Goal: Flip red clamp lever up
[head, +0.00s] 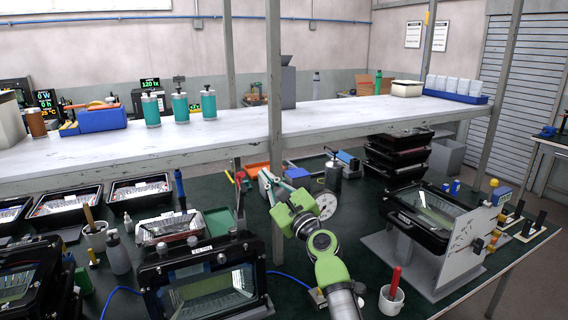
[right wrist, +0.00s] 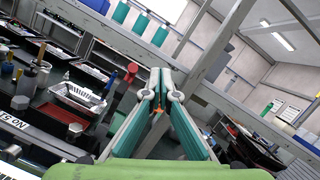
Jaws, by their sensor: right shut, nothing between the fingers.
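A small red piece (head: 239,178) stands near the back edge of the green bench, left of my right gripper. It may be the red clamp lever, but it is too small to be sure. A red part (right wrist: 131,70) also shows left of the fingers in the right wrist view; I cannot tell if it is the same one. My right gripper (head: 266,180) is raised over the bench, with its fingers pointing toward the back. In the right wrist view the fingertips (right wrist: 160,78) are together with nothing between them. My left gripper is out of view.
A floodlight housing (head: 202,281) stands at the front left. Another housing (head: 437,214) sits on a grey fixture at the right. A white cup (head: 391,300) with a red handle is at the front. A metal post (head: 274,110) and white shelf (head: 330,118) rise behind my gripper.

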